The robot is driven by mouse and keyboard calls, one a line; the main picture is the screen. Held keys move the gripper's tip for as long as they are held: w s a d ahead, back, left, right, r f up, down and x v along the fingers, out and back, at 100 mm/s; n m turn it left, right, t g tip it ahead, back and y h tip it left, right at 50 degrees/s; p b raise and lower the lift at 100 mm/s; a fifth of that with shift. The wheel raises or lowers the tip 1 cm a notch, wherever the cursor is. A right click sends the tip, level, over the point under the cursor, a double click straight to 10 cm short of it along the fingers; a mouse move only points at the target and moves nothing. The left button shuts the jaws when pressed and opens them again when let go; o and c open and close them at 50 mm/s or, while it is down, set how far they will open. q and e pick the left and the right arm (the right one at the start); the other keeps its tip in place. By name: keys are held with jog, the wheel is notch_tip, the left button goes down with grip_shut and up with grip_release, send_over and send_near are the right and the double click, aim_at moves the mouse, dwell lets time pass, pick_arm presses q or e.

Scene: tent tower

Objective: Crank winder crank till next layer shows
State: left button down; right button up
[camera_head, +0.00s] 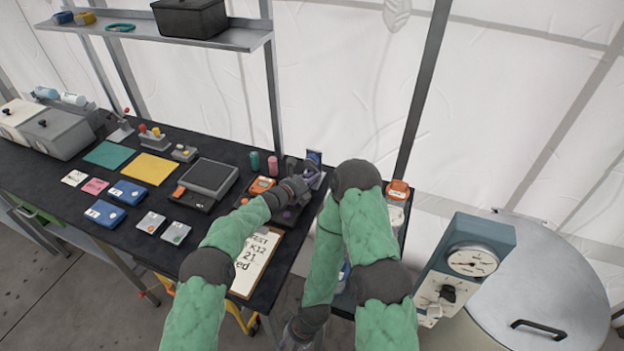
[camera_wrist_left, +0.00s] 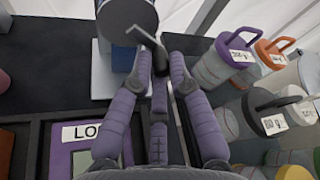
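The winder (camera_wrist_left: 124,22) shows in the left wrist view as a grey drum on a blue and white stand. Its crank (camera_wrist_left: 148,38) is a bent grey rod with a dark handle. My left gripper (camera_wrist_left: 160,62) has its purple fingers closed around that handle. In the head view the left gripper (camera_head: 300,184) is at the right end of the black table, and the winder (camera_head: 314,158) is mostly hidden behind it. I cannot read any layer on the drum. My right gripper (camera_head: 297,338) hangs low at the bottom edge, partly cut off; its fingers are unclear.
A purple-framed tray (camera_wrist_left: 78,150) with a label lies left of my fingers in the wrist view. A clipboard (camera_head: 256,262) lies at the table's front edge. A dial unit (camera_head: 466,268) stands right.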

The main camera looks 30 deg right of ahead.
pick_arm(q)
jog(key=shift+s+f, duration=0.1)
jog(key=shift+f, duration=0.1)
dwell(0.6)
jog(key=shift+f+m+y+b, duration=0.3)
jog(key=shift+m+b, duration=0.2)
jog(key=shift+b, duration=0.5)
jog(key=m+b, duration=0.1)
jog(key=b, duration=0.1)
jog(key=m+t+y+b, duration=0.1)
jog(key=b, duration=0.2)
jog(key=w+f+m+t+y+b, duration=0.1)
jog(key=m+b, duration=0.1)
jog(key=b, duration=0.1)
jog(key=shift+a, duration=0.4)
jog(key=shift+w+a+m+y+b, duration=0.15)
jog(key=shift+m+y+b, duration=0.35)
jog(key=shift+b, duration=0.6)
jog(key=c, duration=1.2)
grip_release()
jog(key=shift+c, duration=0.2)
jog(key=shift+o, duration=0.2)
jog(key=shift+t, duration=0.3)
jog(key=shift+a, duration=0.1)
